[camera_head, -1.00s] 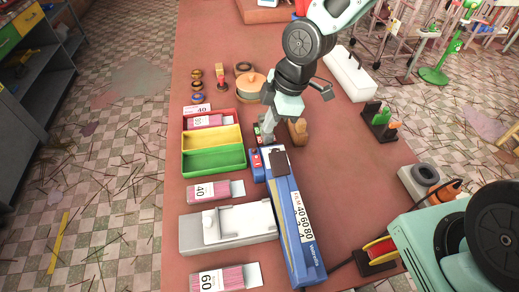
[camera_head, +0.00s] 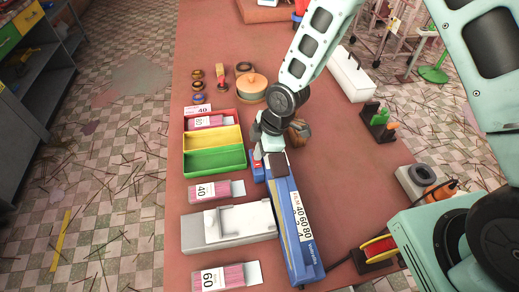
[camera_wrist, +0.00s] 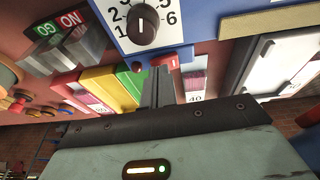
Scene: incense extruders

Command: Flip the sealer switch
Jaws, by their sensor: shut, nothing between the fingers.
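The sealer is a long blue machine (camera_head: 296,225) with a film label, lying lengthwise on the table. In the wrist view its end panel shows a numbered dial with a black knob (camera_wrist: 142,24). Below the dial is a red rocker switch (camera_wrist: 165,61) marked 1, with a small dark red lamp (camera_wrist: 137,67) beside it. My gripper (camera_wrist: 158,74) is shut and empty, its fingertips just below the switch in that picture; whether they touch it I cannot tell. In the head view my gripper (camera_head: 259,153) is at the sealer's far end, partly hidden by my wrist.
A three-colour tray (camera_head: 213,162) stands left of the sealer. A grey-white fixture (camera_head: 212,232) lies nearer, with incense packs around it. A red-and-green GO/NO piece (camera_wrist: 57,38) shows in the wrist view. The table's right middle is fairly clear.

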